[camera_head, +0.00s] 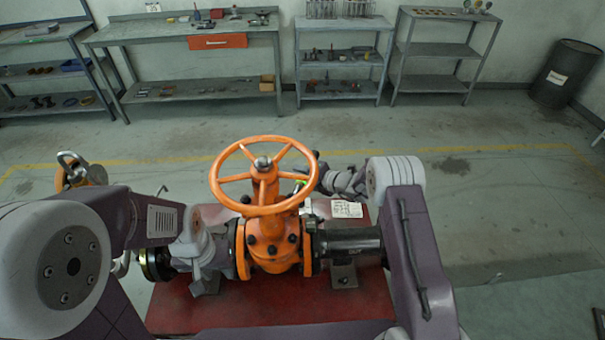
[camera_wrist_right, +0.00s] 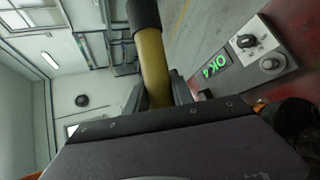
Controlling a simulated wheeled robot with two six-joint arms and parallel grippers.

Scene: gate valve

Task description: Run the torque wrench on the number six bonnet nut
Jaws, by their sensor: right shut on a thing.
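The orange gate valve (camera_head: 270,246) stands on a red bench, its handwheel (camera_head: 232,146) on top. Dark bonnet nuts (camera_head: 272,250) show below the stem; I cannot read which is number six. In the right wrist view my right gripper (camera_wrist_right: 160,98) is shut on a yellow rod with a black end, seemingly the torque wrench (camera_wrist_right: 153,62). In the head view my right gripper (camera_head: 322,178) is behind the handwheel's right side, and the wrench's working end is hidden. My left gripper (camera_head: 208,272) is beside the valve's left flange; its fingers are unclear.
A small panel with knobs (camera_wrist_right: 257,50) shows a green "OK4" display (camera_wrist_right: 215,66). Shelves and a workbench (camera_head: 180,36) line the back wall; a dark drum (camera_head: 565,73) stands right. The middle floor is clear.

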